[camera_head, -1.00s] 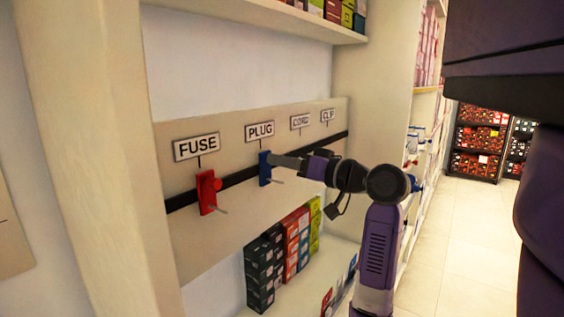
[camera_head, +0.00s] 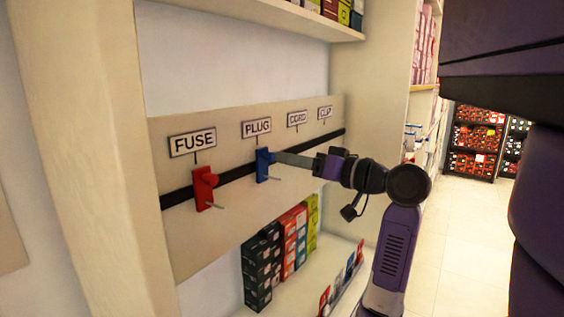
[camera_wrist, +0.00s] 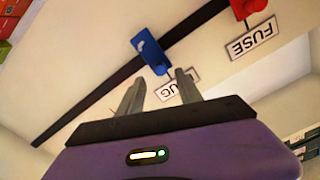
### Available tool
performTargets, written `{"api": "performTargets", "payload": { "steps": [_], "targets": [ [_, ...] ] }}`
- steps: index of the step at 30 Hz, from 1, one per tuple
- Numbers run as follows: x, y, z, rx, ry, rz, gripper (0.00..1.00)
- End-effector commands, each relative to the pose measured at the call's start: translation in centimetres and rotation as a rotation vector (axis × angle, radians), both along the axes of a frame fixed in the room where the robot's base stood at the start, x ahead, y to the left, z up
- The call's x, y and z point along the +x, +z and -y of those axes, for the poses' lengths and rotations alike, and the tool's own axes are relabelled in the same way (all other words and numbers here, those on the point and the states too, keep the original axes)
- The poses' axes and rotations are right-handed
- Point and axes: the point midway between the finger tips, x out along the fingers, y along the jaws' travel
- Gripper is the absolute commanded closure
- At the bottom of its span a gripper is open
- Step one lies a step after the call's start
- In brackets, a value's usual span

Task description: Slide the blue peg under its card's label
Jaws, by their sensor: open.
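The blue peg (camera_head: 262,165) sits on the black rail (camera_head: 235,174), beneath the PLUG label (camera_head: 257,127). It also shows in the wrist view (camera_wrist: 149,51), where the PLUG label (camera_wrist: 172,90) appears upside down, partly hidden behind my fingers. My gripper (camera_head: 278,158) is just right of the blue peg in the head view, its fingers pointing at it. In the wrist view my gripper (camera_wrist: 158,80) is open, with nothing between its fingers. The blue peg lies beyond the fingertips, seemingly apart from them.
A red peg (camera_head: 204,189) sits on the rail under the FUSE label (camera_head: 192,142). The CORD label (camera_head: 297,119) and CLIP label (camera_head: 325,113) stand farther right. Colored boxes (camera_head: 282,246) stand on the shelf below. A thick upright post (camera_head: 95,160) is at the left.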

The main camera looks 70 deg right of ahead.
Motion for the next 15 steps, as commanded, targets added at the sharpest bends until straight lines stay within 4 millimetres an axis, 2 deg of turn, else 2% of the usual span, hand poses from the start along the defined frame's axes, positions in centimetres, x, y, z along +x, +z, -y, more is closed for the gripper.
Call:
{"api": "performTargets", "payload": {
  "steps": [1,6,15],
  "targets": [
    [-0.9,-0.1,-0.2,-0.003,-0.003,0.001,0.58],
    [-2.9,-0.1,-0.9,-0.001,-0.003,0.001,0.58],
    [-3.5,0.0,-1.2,-0.001,0.001,-0.001,0.58]
  ]
}}
